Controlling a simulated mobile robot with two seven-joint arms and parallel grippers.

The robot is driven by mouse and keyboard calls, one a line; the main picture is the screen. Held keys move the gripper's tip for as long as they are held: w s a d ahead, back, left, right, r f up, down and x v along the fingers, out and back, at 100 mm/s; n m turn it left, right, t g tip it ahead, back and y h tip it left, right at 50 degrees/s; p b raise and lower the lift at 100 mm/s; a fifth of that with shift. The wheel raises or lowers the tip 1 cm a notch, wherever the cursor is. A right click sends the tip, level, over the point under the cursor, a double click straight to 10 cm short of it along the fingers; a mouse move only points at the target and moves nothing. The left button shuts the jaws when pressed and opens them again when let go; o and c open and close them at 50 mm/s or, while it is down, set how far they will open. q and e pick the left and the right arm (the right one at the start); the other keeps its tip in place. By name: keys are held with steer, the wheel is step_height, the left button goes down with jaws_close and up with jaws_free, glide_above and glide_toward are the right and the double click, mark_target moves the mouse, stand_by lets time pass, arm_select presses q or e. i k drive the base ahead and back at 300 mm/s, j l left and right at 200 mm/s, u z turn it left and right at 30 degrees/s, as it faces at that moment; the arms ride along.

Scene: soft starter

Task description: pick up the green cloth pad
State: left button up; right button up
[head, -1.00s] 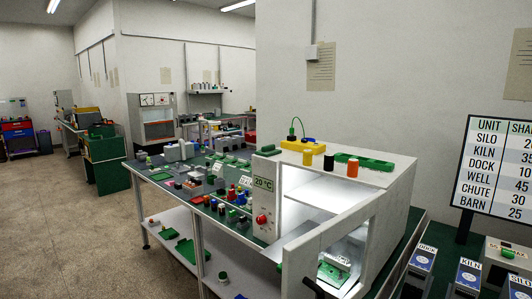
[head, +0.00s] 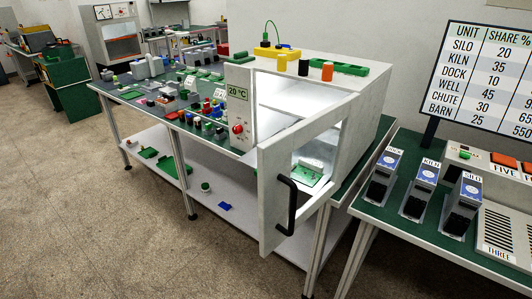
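Several flat green pieces are in view, and I cannot tell which one is the cloth pad. One green piece (head: 131,95) lies on the far left part of the table top. A small green piece (head: 148,152) and a larger one (head: 172,166) lie on the lower shelf. A green board (head: 306,176) with something pale on it lies inside the white cabinet, seen through its door opening. Neither of my grippers is in view.
The cabinet door (head: 290,185) stands open toward the front, with a black handle (head: 287,205). Coloured knobs and blocks crowd the table (head: 150,110). The floor (head: 100,220) at front left is clear.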

mark_target(241, 58)
steer(key=i+j, duration=0.15)
steer(key=j, duration=0.25)
steer(key=i+j+z, duration=0.1)
steer(key=j, duration=0.35)
steer(key=i+j, duration=0.25)
steer(key=j, duration=0.15)
steer(key=i+j+z, duration=0.1)
steer(key=j, duration=0.35)
steer(key=i+j, duration=0.15)
steer(key=j, duration=0.25)
steer(key=i+j, duration=0.15)
steer(key=j, duration=0.3)
steer(key=i+j+z, duration=0.1)
steer(key=j, duration=0.35)
steer(key=i+j, duration=0.15)
steer(key=j, duration=0.3)
steer(key=z, duration=0.05)
